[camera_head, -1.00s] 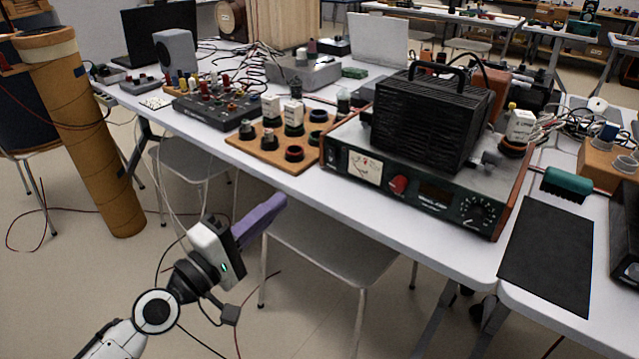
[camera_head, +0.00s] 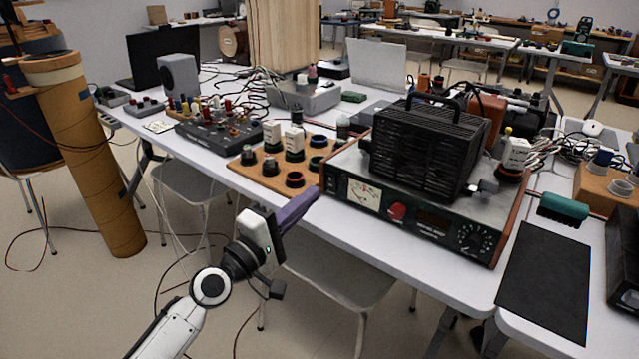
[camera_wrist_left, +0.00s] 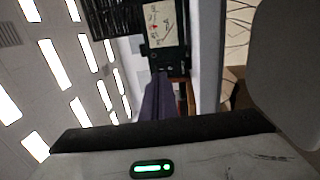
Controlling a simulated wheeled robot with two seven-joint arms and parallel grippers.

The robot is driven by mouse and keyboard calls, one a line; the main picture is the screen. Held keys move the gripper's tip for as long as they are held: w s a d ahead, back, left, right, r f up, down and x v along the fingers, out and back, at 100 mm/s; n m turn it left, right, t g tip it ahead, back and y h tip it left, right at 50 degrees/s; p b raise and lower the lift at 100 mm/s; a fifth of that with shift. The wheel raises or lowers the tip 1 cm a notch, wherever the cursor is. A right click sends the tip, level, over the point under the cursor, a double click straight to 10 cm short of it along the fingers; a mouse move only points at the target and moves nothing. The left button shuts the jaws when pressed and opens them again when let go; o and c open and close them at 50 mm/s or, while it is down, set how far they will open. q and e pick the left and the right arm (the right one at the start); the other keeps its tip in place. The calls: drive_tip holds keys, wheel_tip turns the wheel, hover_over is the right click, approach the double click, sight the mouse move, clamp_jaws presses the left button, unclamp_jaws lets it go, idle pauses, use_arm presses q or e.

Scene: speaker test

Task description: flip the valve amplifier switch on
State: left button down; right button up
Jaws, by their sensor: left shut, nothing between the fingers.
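The valve amplifier (camera_head: 446,238) stands on the white table, its dark front panel facing me. The panel carries a pale meter (camera_head: 365,194), a red switch or knob (camera_head: 397,211) and a round dial (camera_head: 475,238). I cannot tell the switch's position. My left gripper (camera_head: 312,194) is shut and empty, its purple fingers pointing at the panel's left end. In the left wrist view the fingers (camera_wrist_left: 160,80) point toward the panel below the meter (camera_wrist_left: 164,22). I cannot tell whether they touch it. My right gripper is out of view.
A black caged box (camera_head: 425,150) sits on top of the amplifier. A wooden board with knobs (camera_head: 255,175) is left of it. A black mat (camera_head: 543,285) and a green brush (camera_head: 563,208) lie to the right. A chair (camera_head: 335,280) stands below the table edge.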

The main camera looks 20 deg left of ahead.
sight(330, 178)
use_arm(q)
drive_tip(key=shift+x, duration=2.15)
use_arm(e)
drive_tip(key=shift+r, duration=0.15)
